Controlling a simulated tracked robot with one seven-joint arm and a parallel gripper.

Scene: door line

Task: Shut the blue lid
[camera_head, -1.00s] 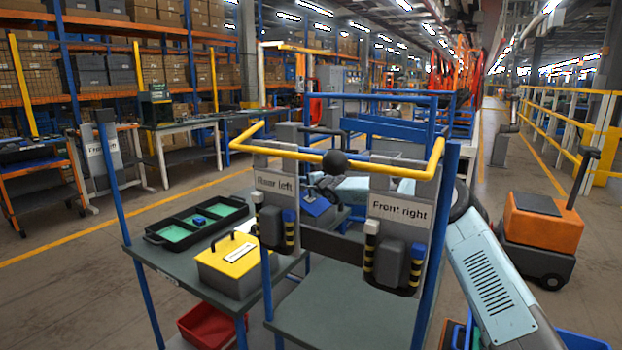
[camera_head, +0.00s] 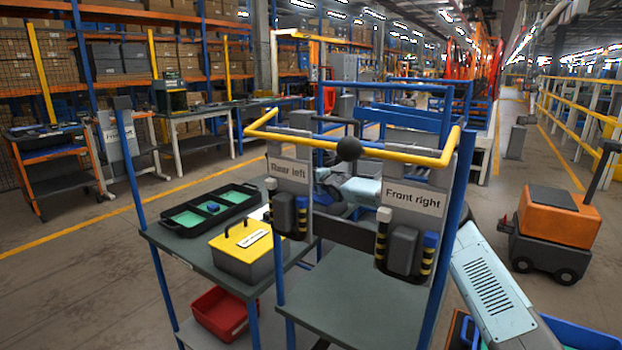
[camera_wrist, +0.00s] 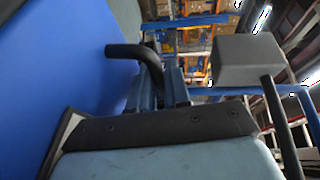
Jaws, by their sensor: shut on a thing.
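The blue lid (camera_wrist: 65,75) fills the left side of the wrist view as a smooth, steeply tilted blue panel. A black bent handle (camera_wrist: 125,51) stands beside it, its end running down between my fingers. My gripper (camera_wrist: 158,92) is shut on this black handle, close to the lid. How the handle joins the lid is not clear. In the head view the lid and the fingertips are hidden behind the posts and signs; only part of my pale arm shows there.
A yellow-topped box (camera_head: 241,241) and a black tray (camera_head: 208,212) with green compartments stand on the table at left. A yellow rail (camera_head: 400,155) and the "Front right" post (camera_head: 412,200) stand before my arm. A grey block (camera_wrist: 248,60) is right of my gripper in the wrist view.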

